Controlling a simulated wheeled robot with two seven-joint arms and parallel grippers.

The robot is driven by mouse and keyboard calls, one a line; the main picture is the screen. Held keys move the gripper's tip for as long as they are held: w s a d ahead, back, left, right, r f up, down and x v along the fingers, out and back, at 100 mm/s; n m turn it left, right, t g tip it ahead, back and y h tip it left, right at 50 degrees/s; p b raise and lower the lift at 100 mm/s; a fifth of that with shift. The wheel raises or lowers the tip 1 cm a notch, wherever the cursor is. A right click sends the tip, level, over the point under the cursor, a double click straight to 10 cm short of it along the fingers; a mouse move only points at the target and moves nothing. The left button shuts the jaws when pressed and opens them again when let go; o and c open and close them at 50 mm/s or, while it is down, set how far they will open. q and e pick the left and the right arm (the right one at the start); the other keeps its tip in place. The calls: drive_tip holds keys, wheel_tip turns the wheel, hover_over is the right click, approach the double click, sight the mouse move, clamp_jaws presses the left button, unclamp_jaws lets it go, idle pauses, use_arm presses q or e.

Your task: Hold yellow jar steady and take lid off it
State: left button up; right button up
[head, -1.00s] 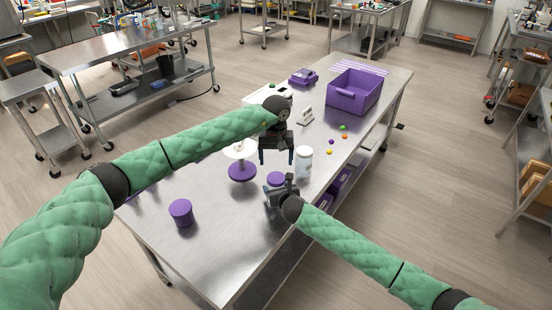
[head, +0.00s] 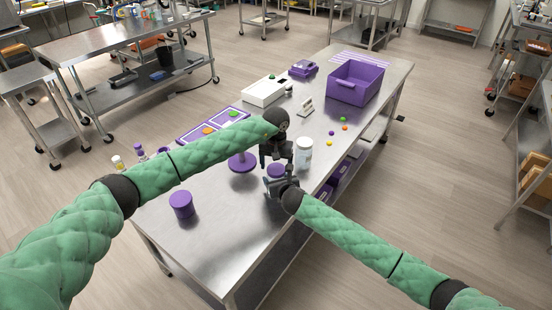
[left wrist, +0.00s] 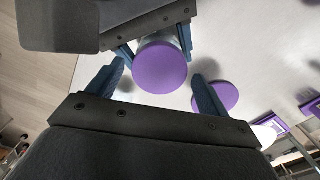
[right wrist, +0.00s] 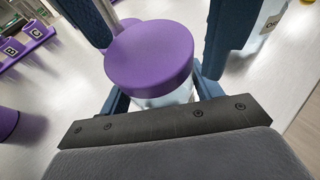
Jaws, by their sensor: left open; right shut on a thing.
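The jar has a purple lid (right wrist: 150,58) and a pale, see-through body (right wrist: 168,97); no yellow shows on the visible part. It stands upright on the steel table, and its lid shows in the left wrist view (left wrist: 160,68). My right gripper (head: 279,184) is shut on the jar's body, below the lid. My left gripper (head: 276,162) is open just above the jar, pointing down. Its fingers (left wrist: 163,85) are spread on either side of the lid with gaps. The jar's contents are hidden.
A white labelled jar (head: 304,152) stands close on the right. A purple stand (head: 242,165) is close on the left, and a purple canister (head: 181,205) is nearer the front. A purple bin (head: 356,82) and several small coloured candies lie farther back.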

use_arm(q)
drive_tip(key=shift+f, duration=0.4)
drive_tip(key=c, duration=1)
drive_tip(key=n, duration=1.7)
drive_tip(key=o, duration=1.1)
